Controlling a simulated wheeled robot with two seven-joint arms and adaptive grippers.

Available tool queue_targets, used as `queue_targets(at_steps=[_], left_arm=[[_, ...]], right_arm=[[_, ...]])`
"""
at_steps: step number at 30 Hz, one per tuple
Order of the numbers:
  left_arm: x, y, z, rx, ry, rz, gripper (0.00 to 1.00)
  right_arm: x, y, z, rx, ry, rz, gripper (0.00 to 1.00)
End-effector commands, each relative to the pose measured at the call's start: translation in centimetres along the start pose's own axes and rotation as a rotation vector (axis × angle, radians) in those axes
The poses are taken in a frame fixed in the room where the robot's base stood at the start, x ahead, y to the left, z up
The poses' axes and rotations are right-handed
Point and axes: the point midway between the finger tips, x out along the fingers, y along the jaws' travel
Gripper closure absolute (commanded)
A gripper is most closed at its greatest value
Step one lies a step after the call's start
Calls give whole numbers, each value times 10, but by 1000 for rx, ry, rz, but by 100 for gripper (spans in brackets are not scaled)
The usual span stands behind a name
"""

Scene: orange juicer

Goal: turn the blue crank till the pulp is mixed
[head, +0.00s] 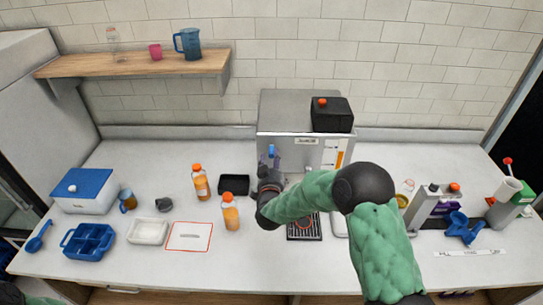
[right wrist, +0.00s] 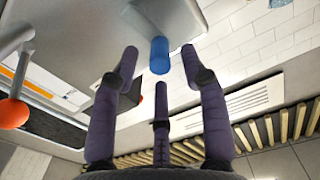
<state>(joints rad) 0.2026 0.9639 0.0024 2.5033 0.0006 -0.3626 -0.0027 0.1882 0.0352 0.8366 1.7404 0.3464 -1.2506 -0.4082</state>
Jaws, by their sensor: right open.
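The blue crank (head: 271,150) shows as a small upright blue handle at the front left of the grey juicer machine (head: 290,120). In the right wrist view the crank (right wrist: 159,55) is a blue cylinder just beyond the fingertips, near the gap between them. My right gripper (head: 273,166) is open and empty, right below and in front of the crank. In the right wrist view its purple fingers (right wrist: 160,66) are spread apart, and I see no clear contact with the crank. The pulp is not visible. My left gripper is not in view.
A black tray (head: 234,185) and two orange bottles (head: 200,183) (head: 230,212) stand left of my gripper. A drip grate (head: 304,232) lies in front of the machine. A black box (head: 332,116) sits on top. Blue parts (head: 462,229) lie at right.

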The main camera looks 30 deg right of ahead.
Motion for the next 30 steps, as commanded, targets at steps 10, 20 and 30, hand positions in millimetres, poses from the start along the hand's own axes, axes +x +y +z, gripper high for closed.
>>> queue_targets(at_steps=[10, 20, 30], left_arm=[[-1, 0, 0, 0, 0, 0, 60], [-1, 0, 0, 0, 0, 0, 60], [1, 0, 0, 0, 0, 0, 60]], right_arm=[[24, 0, 0, 1, -1, 0, 55], [24, 0, 0, 1, 0, 0, 86], [24, -2, 1, -29, 0, 0, 100]])
